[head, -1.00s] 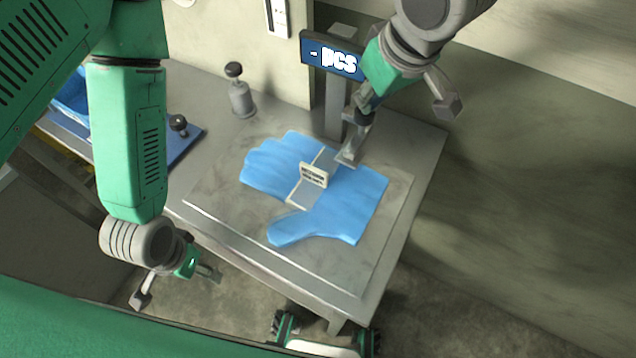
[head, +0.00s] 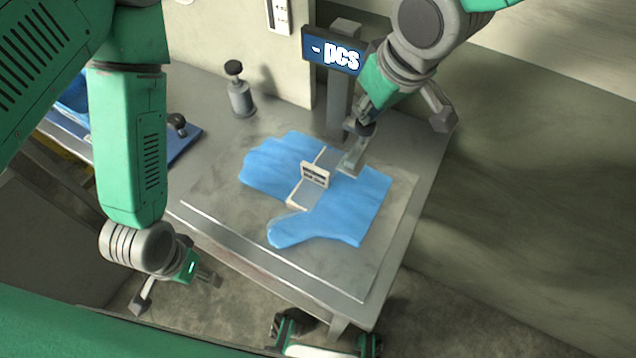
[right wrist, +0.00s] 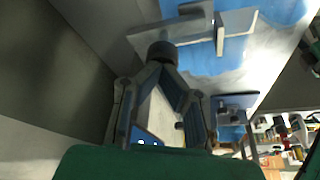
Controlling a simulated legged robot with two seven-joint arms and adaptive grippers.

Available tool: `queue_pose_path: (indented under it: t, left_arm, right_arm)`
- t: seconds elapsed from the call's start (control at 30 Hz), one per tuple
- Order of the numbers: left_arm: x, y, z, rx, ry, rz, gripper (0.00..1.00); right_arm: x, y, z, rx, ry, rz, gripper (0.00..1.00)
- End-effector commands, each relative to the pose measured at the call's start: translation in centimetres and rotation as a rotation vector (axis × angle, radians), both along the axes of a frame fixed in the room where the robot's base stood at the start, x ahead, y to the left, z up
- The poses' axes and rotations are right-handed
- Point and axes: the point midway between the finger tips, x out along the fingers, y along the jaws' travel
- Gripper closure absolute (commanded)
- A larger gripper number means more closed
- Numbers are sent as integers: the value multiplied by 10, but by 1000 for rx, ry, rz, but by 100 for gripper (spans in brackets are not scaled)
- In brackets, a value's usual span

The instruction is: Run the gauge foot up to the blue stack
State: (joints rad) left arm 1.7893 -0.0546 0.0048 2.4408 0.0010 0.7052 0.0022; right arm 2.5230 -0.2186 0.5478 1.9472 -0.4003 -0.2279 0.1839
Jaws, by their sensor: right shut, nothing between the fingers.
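The blue stack (head: 335,222), flat and glove-shaped, lies on the pale plate of the bench. A white band with a small upright tag (head: 315,173) crosses it. The gauge foot (head: 351,163) is a grey metal piece over the stack's back edge; I cannot tell whether it touches the blue. My right gripper (head: 362,118) is shut and empty at the dark round knob by the foot. The right wrist view shows this knob (right wrist: 162,51) right at the fingertips, with the foot beyond it.
The display (head: 335,53) reads "- pcs" on a grey post (head: 340,105) behind the stack. A grey knobbed canister (head: 239,92) stands at the back left, with a blue tray (head: 185,152) at far left. The plate's front is clear.

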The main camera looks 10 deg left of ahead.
Motion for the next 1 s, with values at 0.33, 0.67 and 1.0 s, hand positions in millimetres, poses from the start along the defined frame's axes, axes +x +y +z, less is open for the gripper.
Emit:
queue_pose_path:
  t: [0.33, 0.67, 1.0]
  left_arm:
    - [0, 0, -7, 0, 0, 0, 28]
    - [0, 0, -12, 0, 0, 0, 28]
    - [0, 0, -18, 0, 0, 0, 28]
  right_arm:
    - [0, 0, -12, 1, 1, 0, 100]
    - [0, 0, -22, 0, 0, 1, 100]
    - [-1, 0, -32, 0, 1, 1, 100]
